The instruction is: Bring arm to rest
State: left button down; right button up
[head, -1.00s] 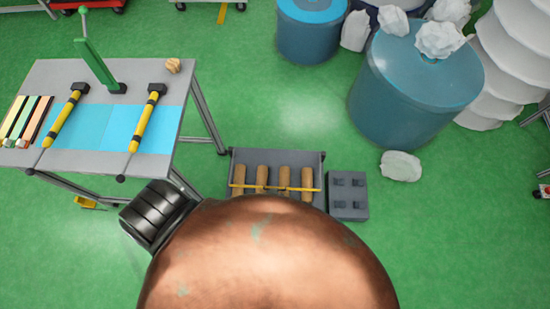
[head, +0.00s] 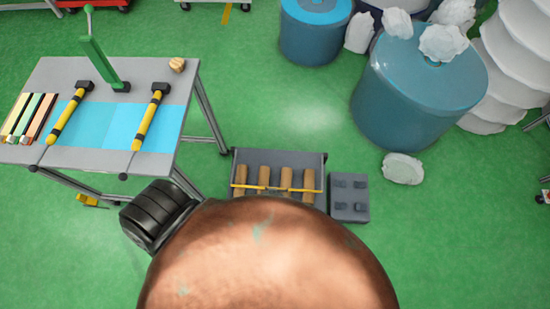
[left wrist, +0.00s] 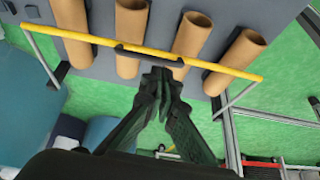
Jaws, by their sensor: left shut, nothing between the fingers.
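My left gripper (left wrist: 165,85) shows in the left wrist view with its dark fingers together and nothing held between them. Its tips appear just in front of a yellow bar (left wrist: 215,67) with a black handle (left wrist: 150,55). I cannot tell whether the tips touch the handle. In the head view no gripper shows. My right gripper is in neither view.
A grey tray (head: 240,160) with several brown rolls and a yellow bar lies ahead, beside a small grey block (head: 349,209). A grey table (head: 75,70) stands at left with two yellow-and-black tools. Blue drums (head: 420,95) stand at right.

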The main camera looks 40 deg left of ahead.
pick_arm(q)
jog(key=d, duration=0.1)
jog(key=s+d, duration=0.1)
jog(key=d, duration=0.1)
jog(key=shift+s+r, duration=0.35)
jog(key=shift+x, duration=4.1)
jog(key=s+a+f+m+g+h, duration=0.1)
jog(key=s+a+f+m, duration=0.1)
jog(key=s, duration=1)
jog(key=s+a+f+m+g+h+p, duration=0.1)
jog(key=s+a+f+m, duration=0.2)
jog(key=s, duration=0.9)
jog(key=s+a+f+m+g+p, duration=0.1)
jog(key=s+a+f, duration=0.5)
jog(key=s, duration=0.6)
jog(key=shift+s+f+m+g+h, duration=0.4)
jog(key=shift+m+g, duration=0.2)
jog(key=shift+m, duration=0.1)
jog(key=shift+a, duration=0.1)
